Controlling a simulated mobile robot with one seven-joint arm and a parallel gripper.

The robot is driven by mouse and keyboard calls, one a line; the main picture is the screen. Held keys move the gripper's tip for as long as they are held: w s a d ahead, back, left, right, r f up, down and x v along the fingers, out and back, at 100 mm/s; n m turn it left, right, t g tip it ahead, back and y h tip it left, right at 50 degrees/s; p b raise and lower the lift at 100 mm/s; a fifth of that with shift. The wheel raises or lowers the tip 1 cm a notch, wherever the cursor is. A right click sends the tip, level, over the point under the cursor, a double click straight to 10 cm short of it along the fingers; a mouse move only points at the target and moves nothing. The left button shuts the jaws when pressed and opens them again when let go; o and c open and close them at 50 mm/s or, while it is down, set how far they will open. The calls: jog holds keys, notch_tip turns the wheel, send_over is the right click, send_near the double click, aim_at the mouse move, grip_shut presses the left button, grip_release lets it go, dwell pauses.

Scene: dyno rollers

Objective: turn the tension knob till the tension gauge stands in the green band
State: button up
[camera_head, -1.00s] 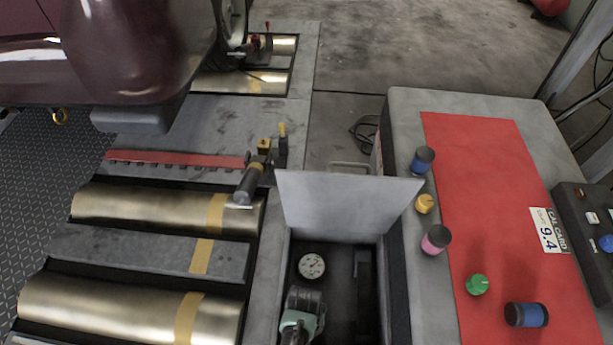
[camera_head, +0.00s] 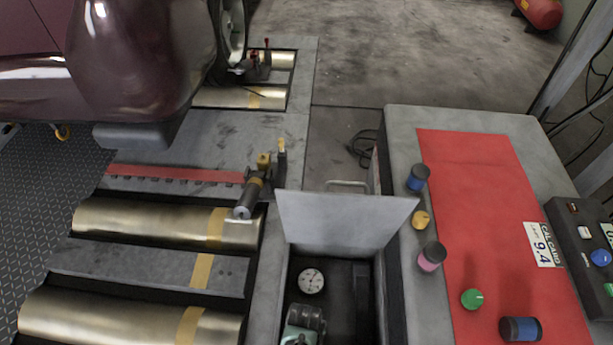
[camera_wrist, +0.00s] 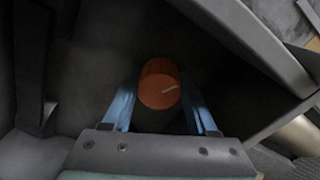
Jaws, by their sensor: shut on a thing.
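The orange tension knob (camera_wrist: 158,88) with a pale pointer line shows in the wrist view. My gripper (camera_wrist: 160,92) has one blue finger on each side of it and is shut on it. In the head view my wrist (camera_head: 303,325) reaches down into the open pit box, and the knob and fingertips are out of sight there. The round white tension gauge (camera_head: 311,281) sits in the pit just beyond my wrist. Its dark needle and some red show, but the dial is too small to tell which band the needle stands in.
The raised grey lid (camera_head: 345,220) stands behind the pit. The pit walls are close around my wrist. To the right is a console with a red mat (camera_head: 475,220), several coloured knobs and a card. Brass rollers (camera_head: 140,222) and a car lie to the left.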

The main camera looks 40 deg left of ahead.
jog(key=o, duration=1.4)
notch_tip(320, 180, up, 13)
jog(key=p, duration=0.8)
jog(key=shift+s+a, duration=0.1)
jog(key=shift+s, duration=0.05)
